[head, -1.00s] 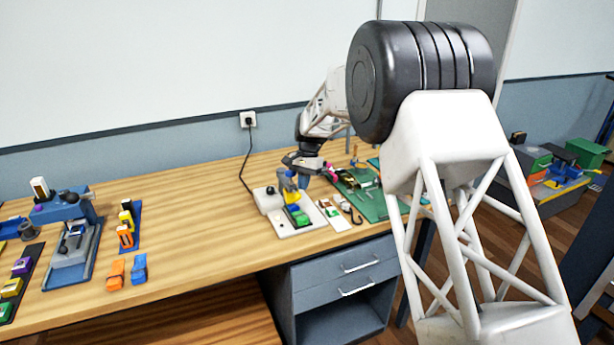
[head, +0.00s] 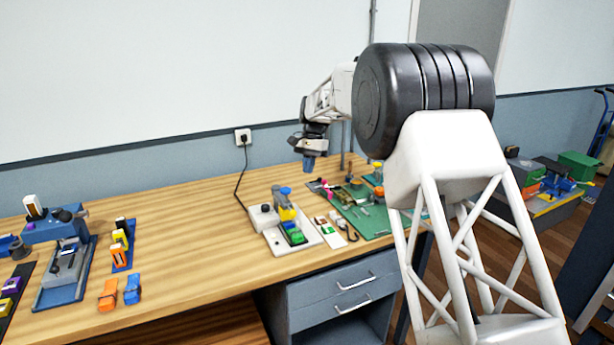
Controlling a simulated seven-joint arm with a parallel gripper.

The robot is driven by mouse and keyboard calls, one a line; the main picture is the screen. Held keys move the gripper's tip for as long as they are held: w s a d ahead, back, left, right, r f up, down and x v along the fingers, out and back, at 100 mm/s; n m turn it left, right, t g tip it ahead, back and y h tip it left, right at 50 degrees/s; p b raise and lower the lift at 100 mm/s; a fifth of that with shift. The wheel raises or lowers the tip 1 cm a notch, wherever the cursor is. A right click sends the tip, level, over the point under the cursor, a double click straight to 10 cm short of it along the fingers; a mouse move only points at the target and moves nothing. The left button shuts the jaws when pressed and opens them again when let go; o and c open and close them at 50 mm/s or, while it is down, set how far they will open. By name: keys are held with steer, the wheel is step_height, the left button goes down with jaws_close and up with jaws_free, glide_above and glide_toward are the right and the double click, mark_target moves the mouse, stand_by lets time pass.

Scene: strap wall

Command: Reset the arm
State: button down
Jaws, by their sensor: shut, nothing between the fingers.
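My gripper (head: 308,162) is up in the air above the back part of the wooden bench (head: 190,246), in front of the wall. Its blue fingertips point down and are shut, with nothing seen between them. It is clear of the white base plate (head: 310,239) below it. That plate carries a yellow and grey upright part with a blue top (head: 285,203) and a green block (head: 296,236).
A green mat (head: 372,219) with small parts lies right of the plate. A blue press (head: 66,262) and orange and blue blocks (head: 108,294) stand at the left. A black cord runs from the wall socket (head: 243,137). The bench middle is clear.

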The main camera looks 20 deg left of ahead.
steer(key=shift+r, duration=0.15)
stand_by(0.4)
steer(key=s+d+r+t, duration=0.1)
steer(key=s+d+r, duration=0.5)
steer(key=d, duration=0.5)
steer(key=s+d+r+t, duration=0.1)
steer(key=s+d+r, duration=0.2)
steer(key=s+d, duration=0.65)
steer(key=s+d+r+t, duration=0.1)
steer(key=s+d+r, duration=0.4)
steer(key=d, duration=0.8)
steer(key=s+d+f+t, duration=0.1)
steer(key=s+d, duration=1.1)
steer(key=s, duration=0.5)
steer(key=s+d+f+t, duration=0.1)
steer(key=s+d+f, duration=0.2)
steer(key=s, duration=0.5)
steer(key=s+d+f+t, duration=0.1)
steer(key=s+d+f, duration=0.3)
steer(key=s, duration=0.5)
steer(key=shift+f+n, duration=0.4)
steer(key=shift+f, duration=0.2)
